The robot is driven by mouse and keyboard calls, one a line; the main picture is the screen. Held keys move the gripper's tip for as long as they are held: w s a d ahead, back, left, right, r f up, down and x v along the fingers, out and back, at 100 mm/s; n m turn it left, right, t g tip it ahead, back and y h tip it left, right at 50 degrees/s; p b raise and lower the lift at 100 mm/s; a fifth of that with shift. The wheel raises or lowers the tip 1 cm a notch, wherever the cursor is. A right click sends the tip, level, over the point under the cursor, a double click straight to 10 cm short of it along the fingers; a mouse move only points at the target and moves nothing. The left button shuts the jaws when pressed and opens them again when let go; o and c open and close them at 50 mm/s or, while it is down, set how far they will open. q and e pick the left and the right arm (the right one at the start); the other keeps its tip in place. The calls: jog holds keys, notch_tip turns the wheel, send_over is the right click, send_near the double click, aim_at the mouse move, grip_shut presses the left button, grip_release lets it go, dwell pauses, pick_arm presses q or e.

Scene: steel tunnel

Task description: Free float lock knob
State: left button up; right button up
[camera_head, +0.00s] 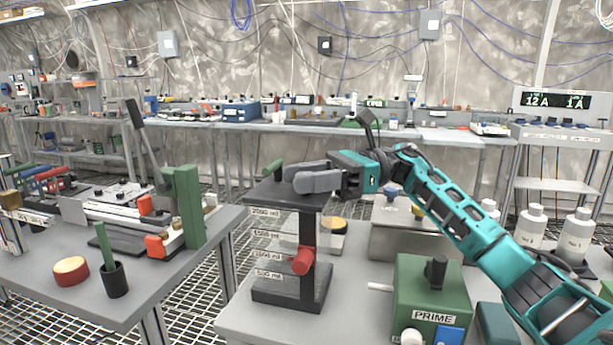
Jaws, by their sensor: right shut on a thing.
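A black level stand (309,231) with volume labels rises from the bench. A red knob (302,261) sticks out low on its column, clear of my gripper. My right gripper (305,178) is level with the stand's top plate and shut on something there. Which knob is the float lock cannot be told for sure. My left gripper is not in view.
A green PRIME box (434,299) stands right of the stand, below my right arm. White bottles (531,226) are at the far right. A left bench (195,266) holds a green-posted lever device (184,204), a black cup (115,281) and a round red-rimmed block (71,271). A gap separates the benches.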

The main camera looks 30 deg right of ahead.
jog(key=shift+r, duration=0.1)
jog(key=o, duration=0.9)
jog(key=v, duration=1.2)
jog(key=shift+d, duration=0.45)
